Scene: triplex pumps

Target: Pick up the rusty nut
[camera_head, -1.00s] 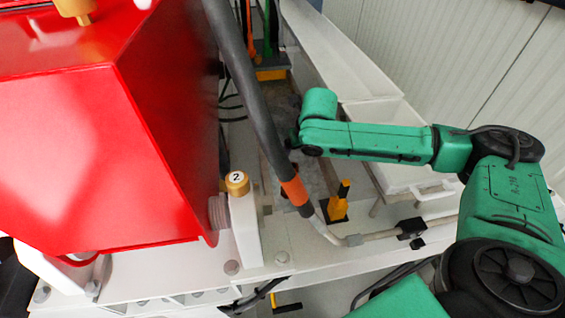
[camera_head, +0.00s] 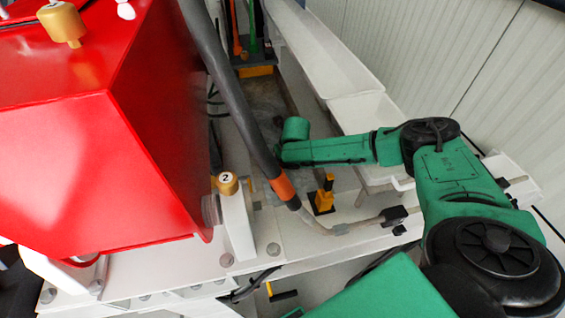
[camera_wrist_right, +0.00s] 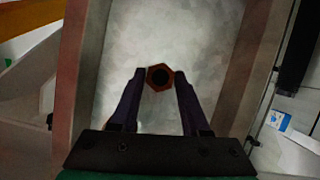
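The rusty nut (camera_wrist_right: 160,77) is a brown hexagonal ring with a dark hole. In the right wrist view it shows between the fingertips of my right gripper (camera_wrist_right: 160,76), over a pale, stained floor. The two dark fingers are apart, with a narrow gap visible on each side of the nut. I cannot tell how far below the fingertips it lies. In the head view my green right arm reaches down behind the dark hose, and its fingers and the nut are hidden. My left gripper is not in view.
The red pump housing (camera_head: 80,170) fills the left of the head view. A thick dark hose (camera_head: 235,95) with an orange band crosses in front of the right arm's end. Brownish walls (camera_wrist_right: 232,75) flank the fingers. A white trough (camera_head: 325,55) runs behind.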

